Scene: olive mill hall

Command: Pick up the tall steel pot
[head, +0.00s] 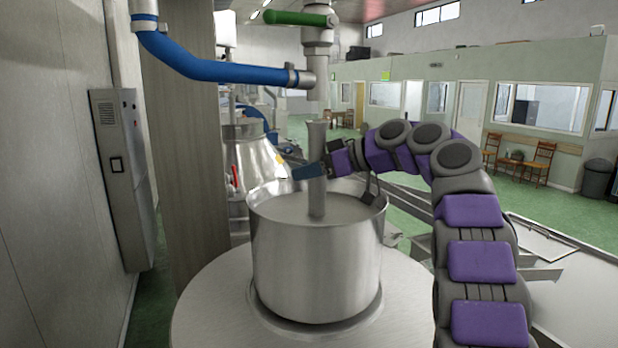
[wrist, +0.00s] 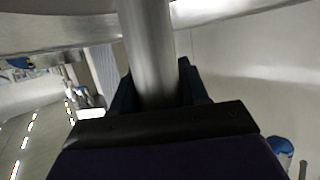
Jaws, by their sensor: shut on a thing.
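The tall steel pot (head: 317,198) is a slim, upright steel cylinder with a slightly flared top. Its lower part is inside a wide steel vat (head: 318,268) in the head view. My gripper (head: 310,171) comes from the right and is shut on the pot around its middle. In the wrist view, the pot (wrist: 148,45) stands between the dark blue fingers of my gripper (wrist: 155,88). I cannot tell whether the pot's bottom touches the vat's floor.
A tap with a green handle (head: 298,18) and a blue pipe (head: 215,70) hangs just above the pot. A wooden post (head: 188,150) and a conical steel vessel (head: 253,158) stand to the left. A pale counter (head: 590,295) is at the right.

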